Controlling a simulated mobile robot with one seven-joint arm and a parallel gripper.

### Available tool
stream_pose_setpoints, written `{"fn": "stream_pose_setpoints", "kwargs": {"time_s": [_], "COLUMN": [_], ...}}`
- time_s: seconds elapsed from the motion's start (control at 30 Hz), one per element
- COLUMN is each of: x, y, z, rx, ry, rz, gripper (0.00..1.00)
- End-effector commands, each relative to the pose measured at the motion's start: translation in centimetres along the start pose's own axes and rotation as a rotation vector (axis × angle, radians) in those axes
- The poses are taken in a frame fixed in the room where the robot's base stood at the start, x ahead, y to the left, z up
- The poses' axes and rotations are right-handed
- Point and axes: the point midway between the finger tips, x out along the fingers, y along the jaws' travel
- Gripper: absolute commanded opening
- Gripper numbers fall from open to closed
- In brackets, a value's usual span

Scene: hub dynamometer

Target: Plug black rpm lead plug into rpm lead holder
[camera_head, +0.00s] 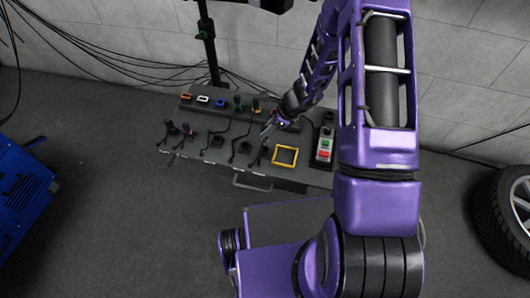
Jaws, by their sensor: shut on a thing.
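My purple arm reaches from the right over a dark grey panel (200,152). My gripper (267,128) is low over the panel's middle, near its back row, and looks shut on a small dark plug. The plug is too small to make out clearly, and a black lead (260,157) runs on the panel just below it. Several black plugs with leads stand on the panel, one of them at the left (187,129). Coloured holders line the back row: orange (186,96), white (203,99) and blue (220,103). I cannot tell which is the rpm lead holder.
A yellow square frame (285,157) lies right of the leads. A control box (324,147) with green and red buttons stands at the panel's right. A black post (208,45) rises behind. A blue machine (22,185) and a tyre (500,215) flank open floor.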

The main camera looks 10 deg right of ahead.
Motion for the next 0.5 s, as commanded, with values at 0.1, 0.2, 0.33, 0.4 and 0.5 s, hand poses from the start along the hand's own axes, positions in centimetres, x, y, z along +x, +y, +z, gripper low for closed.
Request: {"fn": "stream_pose_setpoints", "kwargs": {"time_s": [0.1,0.2,0.33,0.4,0.5], "x": [0.4,0.9,1.6,1.9,2.5], "y": [0.0,0.0,0.0,0.0,0.0], "z": [-0.2,-0.5,-0.9,-1.1,-1.4], "rx": [0.000,0.001,0.002,0.003,0.001], "ry": [0.000,0.000,-0.001,-0.001,0.000], "rz": [0.001,0.001,0.001,0.000,0.001], "gripper": [0.00,0.00,0.00,0.00,0.00]}}
